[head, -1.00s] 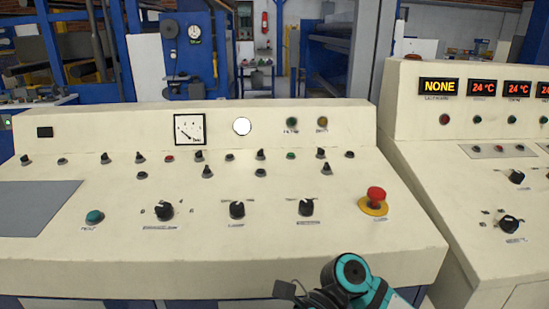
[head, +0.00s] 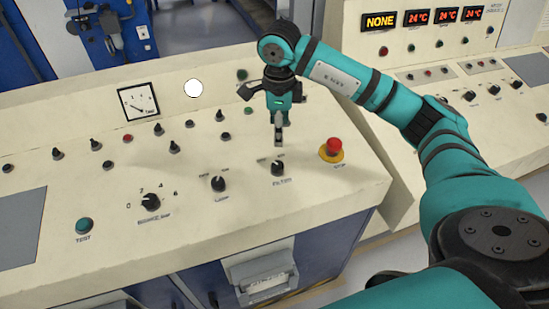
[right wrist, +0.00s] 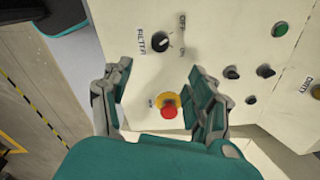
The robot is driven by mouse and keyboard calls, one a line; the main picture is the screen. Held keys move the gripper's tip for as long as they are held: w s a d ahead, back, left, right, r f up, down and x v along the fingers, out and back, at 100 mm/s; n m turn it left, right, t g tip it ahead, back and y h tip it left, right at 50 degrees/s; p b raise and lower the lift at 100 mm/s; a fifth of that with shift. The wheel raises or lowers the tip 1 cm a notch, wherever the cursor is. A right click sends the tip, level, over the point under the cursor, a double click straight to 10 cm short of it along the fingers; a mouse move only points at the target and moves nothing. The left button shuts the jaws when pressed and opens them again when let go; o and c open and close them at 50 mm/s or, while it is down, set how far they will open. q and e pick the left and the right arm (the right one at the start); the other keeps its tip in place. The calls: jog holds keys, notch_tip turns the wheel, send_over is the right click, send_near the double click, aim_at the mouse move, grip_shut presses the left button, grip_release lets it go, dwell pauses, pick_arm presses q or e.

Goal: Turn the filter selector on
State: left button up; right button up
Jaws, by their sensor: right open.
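The filter selector (head: 278,168) is a black rotary knob on the sloping cream panel, left of the red stop button. It also shows in the right wrist view (right wrist: 161,41), beside a FILTER label and OFF and ON marks. I cannot tell surely which mark its pointer faces. My right gripper (head: 278,143) hangs above and just behind the knob in the head view, apparently not touching it. In the right wrist view its fingers (right wrist: 158,105) are spread and empty, with the knob beyond their tips. My left gripper is not in view.
The red stop button (head: 333,147) on its yellow base stands close to the right of the selector. Another black knob (head: 218,183) is to the left, with a numbered knob (head: 150,202) farther left. Small toggles stand behind. The panel's front strip is clear.

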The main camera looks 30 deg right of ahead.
aim_at(278, 164)
jog(key=f+p, duration=0.1)
jog(key=f, duration=0.3)
jog(key=f+p, duration=0.1)
jog(key=f, duration=0.4)
jog(key=w+f+p, duration=0.1)
jog(key=f, duration=0.4)
jog(key=shift+w+d+f, duration=0.1)
jog(key=shift+d+f, duration=0.15)
jog(key=shift+d, duration=0.05)
jog(key=c, duration=1.1)
jog(key=shift+c, duration=0.2)
